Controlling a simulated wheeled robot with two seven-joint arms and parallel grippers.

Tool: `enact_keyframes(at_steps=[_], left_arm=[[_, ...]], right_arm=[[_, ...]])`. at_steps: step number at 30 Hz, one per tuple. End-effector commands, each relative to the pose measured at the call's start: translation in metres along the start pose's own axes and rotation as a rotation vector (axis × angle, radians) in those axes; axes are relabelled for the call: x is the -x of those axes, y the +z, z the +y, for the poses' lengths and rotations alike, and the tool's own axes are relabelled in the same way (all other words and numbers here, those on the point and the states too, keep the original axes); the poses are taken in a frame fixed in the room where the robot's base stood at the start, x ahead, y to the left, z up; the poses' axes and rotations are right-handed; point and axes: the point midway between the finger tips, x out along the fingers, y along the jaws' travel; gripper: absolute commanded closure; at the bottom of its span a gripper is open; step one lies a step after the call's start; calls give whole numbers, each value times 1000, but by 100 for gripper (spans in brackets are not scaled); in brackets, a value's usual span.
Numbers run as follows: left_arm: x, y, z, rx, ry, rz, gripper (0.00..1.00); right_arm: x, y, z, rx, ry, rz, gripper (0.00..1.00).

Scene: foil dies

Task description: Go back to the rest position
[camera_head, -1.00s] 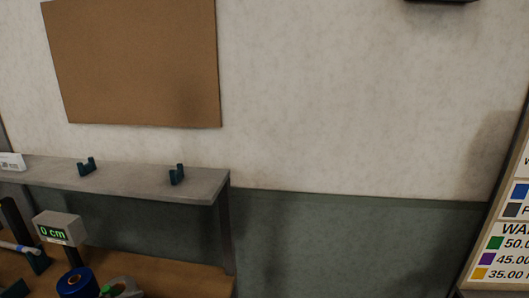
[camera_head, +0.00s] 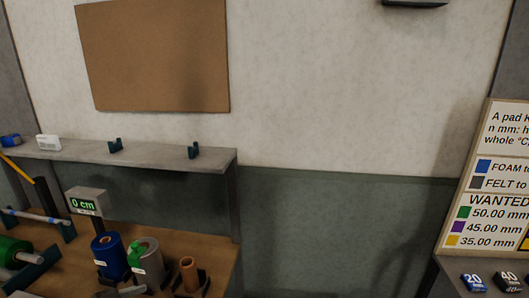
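Neither of my grippers shows in the head view, and no part of my arms can be made out. The view takes in a wooden workbench (camera_head: 218,262) at the lower left with a grey shelf (camera_head: 180,158) above it. A small display box (camera_head: 87,202) on the bench reads "0 cm". A blue roll (camera_head: 108,256), a grey roll (camera_head: 147,263) with a green piece on it, and a brown tube (camera_head: 189,273) stand on the bench. A green roll (camera_head: 14,252) lies at the far left.
A sign board (camera_head: 500,180) stands at the right, above small blocks marked 20 (camera_head: 474,282) and 40 (camera_head: 509,281). A brown board (camera_head: 155,55) hangs on the wall. Bare wall fills the middle.

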Motion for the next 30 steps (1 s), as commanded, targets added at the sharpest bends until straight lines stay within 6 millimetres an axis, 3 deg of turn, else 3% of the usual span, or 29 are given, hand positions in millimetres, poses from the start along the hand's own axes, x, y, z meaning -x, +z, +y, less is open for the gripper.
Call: enact_keyframes(at_steps=[10,17,23,30], left_arm=[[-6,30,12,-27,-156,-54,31],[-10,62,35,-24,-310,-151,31],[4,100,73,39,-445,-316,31],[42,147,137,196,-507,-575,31]], right_arm=[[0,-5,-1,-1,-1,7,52],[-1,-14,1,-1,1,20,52],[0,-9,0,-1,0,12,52],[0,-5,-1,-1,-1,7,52]])
